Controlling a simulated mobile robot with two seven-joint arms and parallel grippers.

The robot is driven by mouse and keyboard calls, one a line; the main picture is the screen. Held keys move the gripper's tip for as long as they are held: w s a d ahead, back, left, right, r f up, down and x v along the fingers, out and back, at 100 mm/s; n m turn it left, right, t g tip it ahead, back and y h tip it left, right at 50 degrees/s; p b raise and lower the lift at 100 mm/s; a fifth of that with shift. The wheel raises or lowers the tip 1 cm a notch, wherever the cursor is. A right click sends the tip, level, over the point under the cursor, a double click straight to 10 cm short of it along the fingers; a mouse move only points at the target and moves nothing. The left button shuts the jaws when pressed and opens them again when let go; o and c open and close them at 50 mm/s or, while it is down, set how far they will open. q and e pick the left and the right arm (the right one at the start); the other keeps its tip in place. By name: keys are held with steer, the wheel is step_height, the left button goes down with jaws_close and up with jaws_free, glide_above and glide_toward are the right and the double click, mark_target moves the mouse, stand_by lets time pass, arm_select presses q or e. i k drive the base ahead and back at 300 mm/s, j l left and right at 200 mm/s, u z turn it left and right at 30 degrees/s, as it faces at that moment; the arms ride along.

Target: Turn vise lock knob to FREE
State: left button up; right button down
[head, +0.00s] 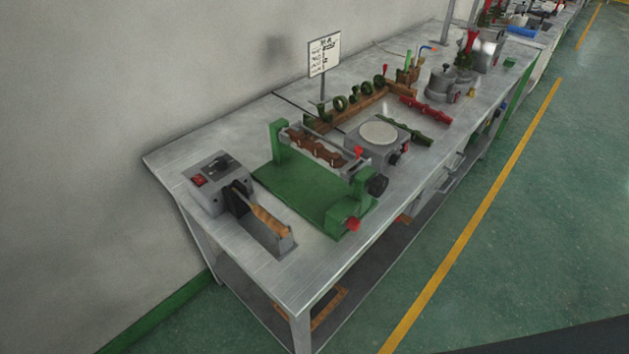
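The green vise-like fixture (305,197) stands on the near part of the metal bench, with a brown wavy piece (318,147) held across its top. A red knob (353,224) sticks out low at its front right corner. A black round knob (377,185) sits higher on its right end, and a small red knob (358,152) shows at the top right. I cannot tell which one is the lock knob, and no FREE marking is readable. Neither of my grippers is in view.
A grey box with a red switch (199,181) and a wooden-handled tool in a holder (265,232) stand left of the fixture on the bench (161,162). A round-plated device (378,133) stands behind it. A sign (324,55) rises at the back. The floor on the right is clear.

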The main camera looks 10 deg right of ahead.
mark_target(353, 223)
steer(key=u, duration=0.45)
steer(key=l+u, duration=0.7)
steer(key=u, duration=0.25)
steer(key=k+l+u, duration=0.2)
steer(key=l, duration=0.25)
steer(key=l+u, duration=0.25)
steer(key=l, duration=0.2)
steer(key=k+l, duration=0.15)
steer(key=l, duration=0.25)
steer(key=k+l, duration=0.2)
steer(key=l, duration=0.2)
steer(key=k+l+u, duration=0.1)
steer(key=l, duration=0.3)
steer(key=k+l, duration=0.2)
steer(key=l, duration=0.2)
steer(key=k+l+u, duration=0.1)
steer(key=l, duration=0.25)
steer(key=k, duration=0.1)
